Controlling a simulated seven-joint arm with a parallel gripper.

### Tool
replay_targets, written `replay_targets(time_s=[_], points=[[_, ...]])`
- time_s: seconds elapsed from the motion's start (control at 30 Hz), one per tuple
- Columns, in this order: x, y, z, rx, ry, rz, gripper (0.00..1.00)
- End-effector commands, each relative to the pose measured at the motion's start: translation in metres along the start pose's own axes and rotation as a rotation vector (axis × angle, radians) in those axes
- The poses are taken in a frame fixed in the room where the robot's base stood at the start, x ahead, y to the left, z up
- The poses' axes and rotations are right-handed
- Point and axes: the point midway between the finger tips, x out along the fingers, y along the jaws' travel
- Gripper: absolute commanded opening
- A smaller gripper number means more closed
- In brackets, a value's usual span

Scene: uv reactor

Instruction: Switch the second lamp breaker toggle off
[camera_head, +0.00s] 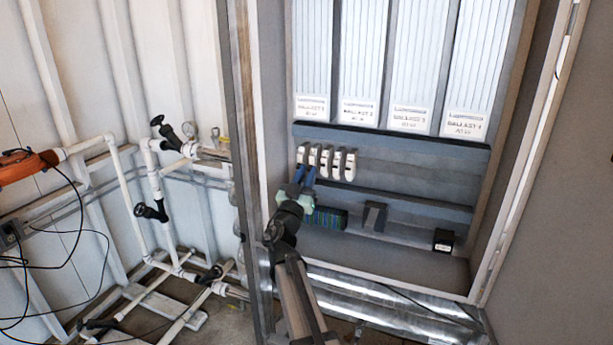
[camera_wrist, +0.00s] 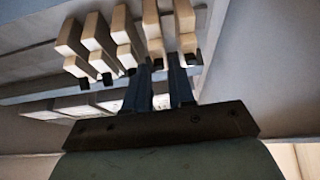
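A row of several pale lamp breakers sits on a rail in the cabinet. The second breaker from the left (camera_head: 315,154) is just above my gripper (camera_head: 304,173), whose two dark blue fingers point up at the row. In the wrist view, my gripper (camera_wrist: 160,67) has its fingertips apart, with a clear gap between them. The second breaker from the right in that view (camera_wrist: 152,28) lines up with the gap, and its small dark toggle (camera_wrist: 158,63) shows between the tips. I cannot tell whether a finger touches it. The breaker labels are not readable.
Neighbouring breakers stand close on both sides, such as the rightmost one (camera_head: 350,166). Ballast panels (camera_head: 364,60) hang above. A green terminal block (camera_head: 327,218), a grey block (camera_head: 374,216) and a black box (camera_head: 443,240) sit lower. The cabinet's left edge (camera_head: 247,150) is close to my arm.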

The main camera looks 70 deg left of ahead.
Motion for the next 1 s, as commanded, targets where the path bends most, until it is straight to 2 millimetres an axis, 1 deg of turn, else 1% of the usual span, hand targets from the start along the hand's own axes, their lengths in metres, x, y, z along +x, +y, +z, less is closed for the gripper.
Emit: replay_targets(time_s=[0.23,0.37,0.47,0.8,1.0], points=[[-0.002,0.000,0.000,0.000,0.000,0.000,0.23],[-0.013,0.001,0.000,0.000,-0.001,0.000,0.23],[-0.029,0.001,-0.001,0.000,-0.001,-0.001,0.23],[-0.095,0.002,-0.001,0.000,-0.001,-0.001,0.23],[-0.123,0.001,0.000,0.000,-0.001,-0.001,0.23]])
